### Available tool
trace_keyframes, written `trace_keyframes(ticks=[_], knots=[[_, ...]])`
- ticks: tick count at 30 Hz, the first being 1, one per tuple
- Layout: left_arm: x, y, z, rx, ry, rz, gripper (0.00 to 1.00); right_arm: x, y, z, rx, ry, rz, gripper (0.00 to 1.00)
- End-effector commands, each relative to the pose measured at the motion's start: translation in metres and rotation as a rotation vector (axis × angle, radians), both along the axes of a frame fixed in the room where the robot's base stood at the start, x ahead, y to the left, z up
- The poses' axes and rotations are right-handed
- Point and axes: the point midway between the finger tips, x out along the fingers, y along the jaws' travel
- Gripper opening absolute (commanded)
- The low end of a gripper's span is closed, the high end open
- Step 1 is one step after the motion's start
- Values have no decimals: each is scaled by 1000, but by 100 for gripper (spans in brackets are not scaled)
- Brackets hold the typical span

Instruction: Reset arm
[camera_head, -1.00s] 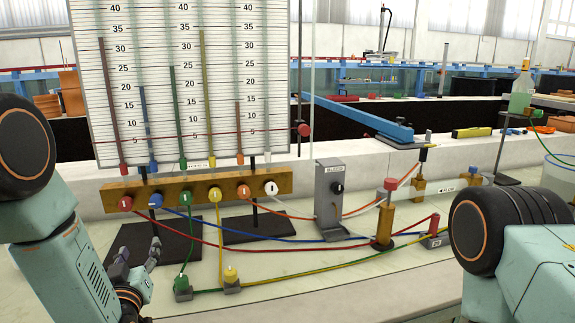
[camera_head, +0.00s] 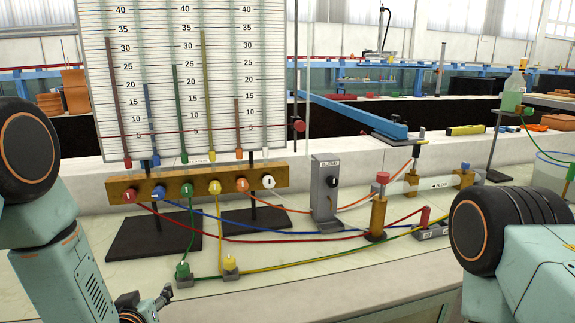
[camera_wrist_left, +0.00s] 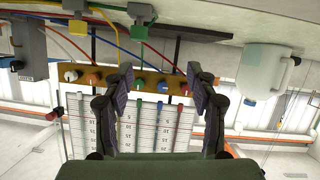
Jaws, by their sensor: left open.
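My left gripper (camera_head: 150,303) is low at the left in the head view, over the pale bench top, in front of the manometer stand. Its two fingers (camera_wrist_left: 160,82) are spread apart in the left wrist view, with nothing held between them. Behind the gap, the wooden manifold bar (camera_wrist_left: 112,76) with coloured knobs and the numbered board show inverted. They look apart from the fingers. My right arm shows only as a rounded joint and link at the right of the head view; its gripper is out of frame.
The manometer board (camera_head: 200,75) stands behind the manifold. Coloured hoses run across the bench to the green plug (camera_head: 183,270), the yellow plug (camera_head: 230,264) and the red-capped brass post (camera_head: 379,205). A grey bleed block (camera_head: 326,190) stands mid-bench. A white jug (camera_wrist_left: 264,70) shows in the wrist view.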

Motion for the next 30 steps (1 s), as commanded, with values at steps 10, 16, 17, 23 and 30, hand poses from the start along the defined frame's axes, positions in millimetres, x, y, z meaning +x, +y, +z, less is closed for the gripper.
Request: trace_keyframes(ticks=[10, 16, 17, 23, 30], knots=[[-148, -40, -120, -27, 576, -133, 58, 0, 0, 0, 0, 0, 0, 40], [-269, -58, -161, -46, 930, -212, 58, 0, 0, 0, 0, 0, 0, 40], [-286, -60, -164, -48, 976, -223, 58, 0, 0, 0, 0, 0, 0, 40], [-364, -66, -174, -54, 1164, -260, 58, 0, 0, 0, 0, 0, 0, 40], [-378, -66, -179, -54, 1194, -263, 58, 0, 0, 0, 0, 0, 0, 40]])
